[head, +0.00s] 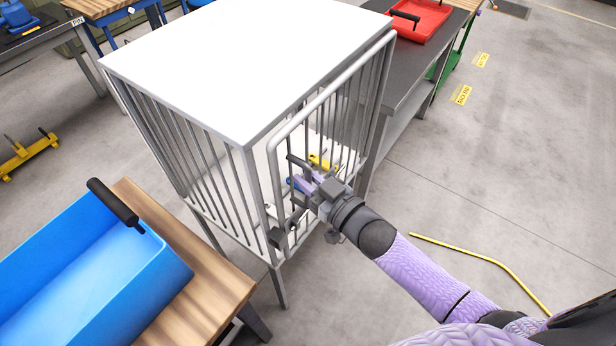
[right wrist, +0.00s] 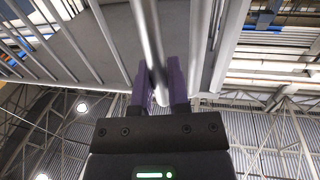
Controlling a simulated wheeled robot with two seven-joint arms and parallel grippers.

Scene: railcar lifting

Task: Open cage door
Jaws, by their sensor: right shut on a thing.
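The cage (head: 185,150) is a grey barred box with a white top, standing on legs in the middle of the head view. Its barred door (head: 272,172) is on the side facing right, with a rounded tubular frame and a dark latch piece (head: 276,237) near its lower left corner. My right gripper (head: 302,182) is at the door's left part, shut on a door bar. In the right wrist view, the bar (right wrist: 150,45) runs between the two purple fingers (right wrist: 160,88). I cannot tell whether the door stands slightly ajar. My left gripper is not in view.
A blue bin (head: 95,275) sits on a wooden table (head: 205,262) at the lower left. A dark bench (head: 432,62) with a red tray (head: 425,18) stands behind the cage. Yellow and blue items lie inside the cage. The floor at the right is mostly clear.

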